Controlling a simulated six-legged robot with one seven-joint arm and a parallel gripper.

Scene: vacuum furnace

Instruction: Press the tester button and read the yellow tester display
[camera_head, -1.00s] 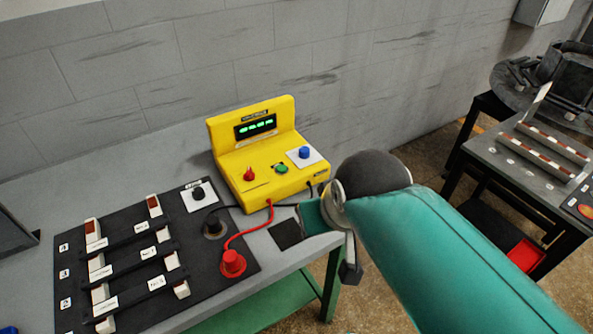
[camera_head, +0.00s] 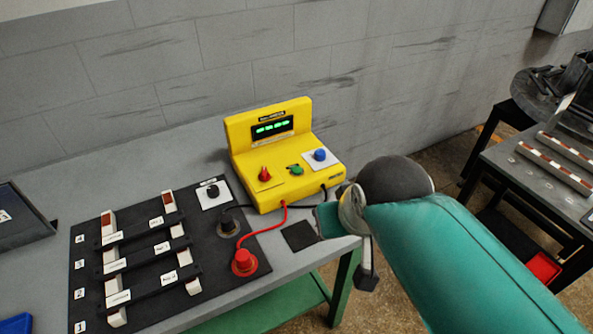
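The yellow tester (camera_head: 275,165) stands on the grey bench against the wall. Its dark display (camera_head: 272,128) shows green segments that look like dashes; I cannot read them surely. On its sloped face are a red knob (camera_head: 265,175), a green button (camera_head: 296,170) and a blue button (camera_head: 320,155) on a white plate. My teal arm reaches in from the lower right. My gripper (camera_head: 366,262) is partly visible at the bench's right edge, right of and below the tester, apart from the buttons; its fingers are unclear.
The black board (camera_head: 90,250) carries several white-ended holders, a red plug (camera_head: 243,263) and a black plug (camera_head: 228,226). A dark square pad (camera_head: 298,235) lies before the tester. A dark tray (camera_head: 22,222) is at left. Another table (camera_head: 510,160) stands at right across a floor gap.

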